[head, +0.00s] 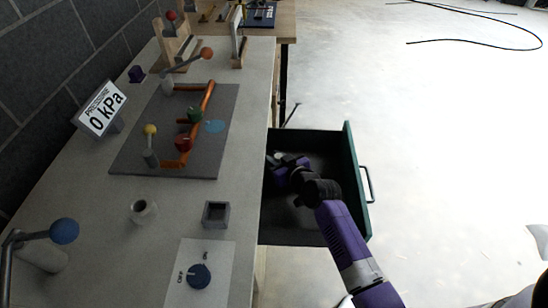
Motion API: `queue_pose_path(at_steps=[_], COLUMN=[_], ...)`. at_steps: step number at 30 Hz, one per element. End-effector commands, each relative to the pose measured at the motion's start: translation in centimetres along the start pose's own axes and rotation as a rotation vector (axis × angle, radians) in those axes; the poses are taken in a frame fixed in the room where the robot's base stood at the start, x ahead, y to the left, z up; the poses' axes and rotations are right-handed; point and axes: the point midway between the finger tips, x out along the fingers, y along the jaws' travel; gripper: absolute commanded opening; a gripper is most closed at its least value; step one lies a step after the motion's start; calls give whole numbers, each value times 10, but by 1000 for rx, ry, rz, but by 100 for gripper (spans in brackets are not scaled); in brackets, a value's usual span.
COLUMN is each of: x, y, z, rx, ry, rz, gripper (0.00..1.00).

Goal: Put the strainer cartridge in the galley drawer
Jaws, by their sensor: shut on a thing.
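The galley drawer (352,165) is dark green and pulled open from the right side of the bench, with its handle facing right. My gripper (281,166) reaches down inside the drawer, near its left end by the bench edge. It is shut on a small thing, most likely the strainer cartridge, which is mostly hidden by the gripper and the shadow. I cannot tell whether the held thing touches the drawer floor. No other strainer cartridge can be made out on the bench.
The floor to the right is open.

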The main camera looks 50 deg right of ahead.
Motion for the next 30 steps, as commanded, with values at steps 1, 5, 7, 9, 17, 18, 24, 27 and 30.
queue_pose_path(at_steps=[1,5,7,9,17,18,24,27,30], x=[1,1,1,1,0,0,-25,-42,-57], y=[0,0,0,0,0,0,0,0,0], z=[2,3,3,3,1,-1,1,2,1], rx=[0,0,0,0,0,0,0,-1,0], ry=[0,0,0,0,0,0,-1,-1,-1], rz=[0,0,0,0,0,0,0,0,-1], gripper=[0,33,45,45,45,45,45,45,45])
